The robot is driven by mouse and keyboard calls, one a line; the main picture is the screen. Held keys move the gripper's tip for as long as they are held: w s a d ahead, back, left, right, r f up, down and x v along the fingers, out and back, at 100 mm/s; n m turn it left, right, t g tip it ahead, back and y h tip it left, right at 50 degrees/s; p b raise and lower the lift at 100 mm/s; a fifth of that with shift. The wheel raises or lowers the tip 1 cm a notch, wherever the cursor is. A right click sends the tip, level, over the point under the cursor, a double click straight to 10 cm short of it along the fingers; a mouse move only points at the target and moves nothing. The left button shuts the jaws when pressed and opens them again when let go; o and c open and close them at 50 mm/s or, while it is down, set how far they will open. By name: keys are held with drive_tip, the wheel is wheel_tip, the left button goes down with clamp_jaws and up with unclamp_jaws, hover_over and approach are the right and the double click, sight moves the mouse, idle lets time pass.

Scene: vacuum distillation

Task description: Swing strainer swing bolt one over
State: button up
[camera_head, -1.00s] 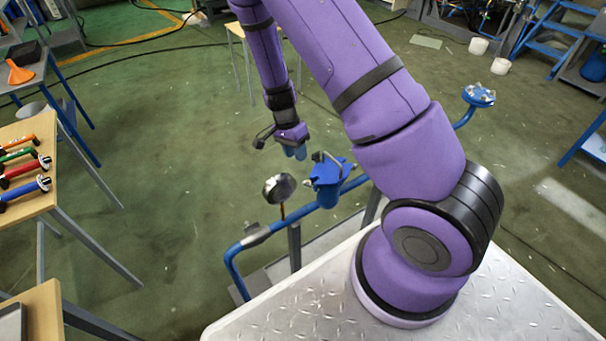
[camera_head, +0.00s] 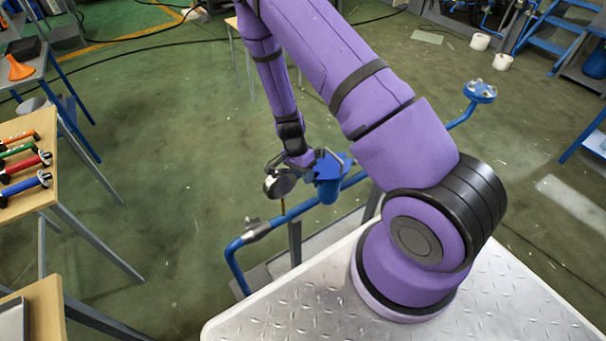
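The blue strainer (camera_head: 328,190) sits on a blue pipe in front of my base, left of my arm's foot. Its body hangs below a wider blue top. My gripper (camera_head: 312,172) is at the left side of the strainer's top, pointing down and overlapping it in the picture. Its fingertips merge with the blue parts, so I cannot tell whether they touch or hold a swing bolt. The individual swing bolts are too small and too covered to make out.
A round gauge-like disc (camera_head: 279,184) stands close left of the strainer, partly behind my gripper. The blue pipe (camera_head: 300,210) runs lower left. A wooden table (camera_head: 22,205) with coloured-handled tools is at far left. Open green floor lies between.

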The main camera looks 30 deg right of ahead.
drive_tip(key=shift+c, duration=0.4)
clamp_jaws()
drive_tip(key=shift+d+r, duration=0.15)
drive_tip(key=shift+d, duration=0.05)
drive_tip(key=shift+d+r+y, duration=0.2)
drive_tip(key=shift+d+y, duration=0.2)
drive_tip(key=shift+y, duration=0.3)
drive_tip(key=shift+d+r+y, duration=0.15)
drive_tip(key=shift+d+y, duration=0.2)
drive_tip(key=shift+y, duration=0.35)
drive_tip(key=shift+d+r+n+y, duration=0.2)
drive_tip(key=shift+d+n+y, duration=0.2)
drive_tip(key=shift+d+y, duration=0.65)
drive_tip(key=shift+a+y, duration=0.1)
drive_tip(key=shift+y, duration=0.35)
drive_tip(key=shift+o, duration=0.4)
unclamp_jaws()
